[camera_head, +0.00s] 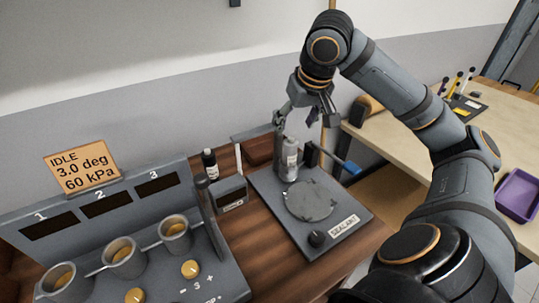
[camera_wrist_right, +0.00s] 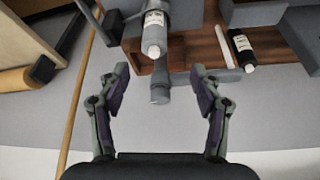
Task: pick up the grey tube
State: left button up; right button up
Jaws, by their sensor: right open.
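The grey tube (camera_head: 290,161) stands upright at the back of the sealant station (camera_head: 354,222), close to a grey post. In the right wrist view the tube (camera_wrist_right: 154,36) shows end-on at the top, with a pale label and light tip, lined up with the gap between the fingers. My right gripper (camera_head: 306,112) is open and empty, above the tube in the head view. In the right wrist view its spread fingers (camera_wrist_right: 160,82) have the tube beyond their tips, apart from it. My left gripper is not in view.
A dark bottle with a white label (camera_head: 209,164) stands left of the station. A numbered machine with several metal cups (camera_head: 123,258) is at the left. A blue-handled lever (camera_head: 350,167) sticks out right of the tube. A purple tray (camera_head: 517,195) lies on the right bench.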

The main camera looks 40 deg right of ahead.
aim_at(292, 140)
jog(key=f, duration=0.1)
jog(key=d+f+b, duration=0.1)
jog(key=f, duration=0.2)
jog(key=shift+w+d, duration=0.25)
jog(key=x, duration=0.2)
jog(key=shift+w+a+f, duration=0.15)
jog(key=shift+w, duration=0.15)
jog(key=x, duration=0.3)
jog(key=shift+w+f, duration=0.2)
jog(key=shift+f, duration=0.05)
jog(key=shift+w+d+f, duration=0.1)
jog(key=shift+d, duration=0.1)
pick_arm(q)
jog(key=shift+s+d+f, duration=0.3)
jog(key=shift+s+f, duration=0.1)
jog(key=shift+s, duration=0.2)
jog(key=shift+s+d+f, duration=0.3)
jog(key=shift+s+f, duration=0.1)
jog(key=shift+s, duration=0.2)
pick_arm(e)
jog(key=shift+c, duration=0.2)
jog(key=shift+c, duration=1.2)
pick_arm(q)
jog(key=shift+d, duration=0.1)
pick_arm(e)
grip_shut()
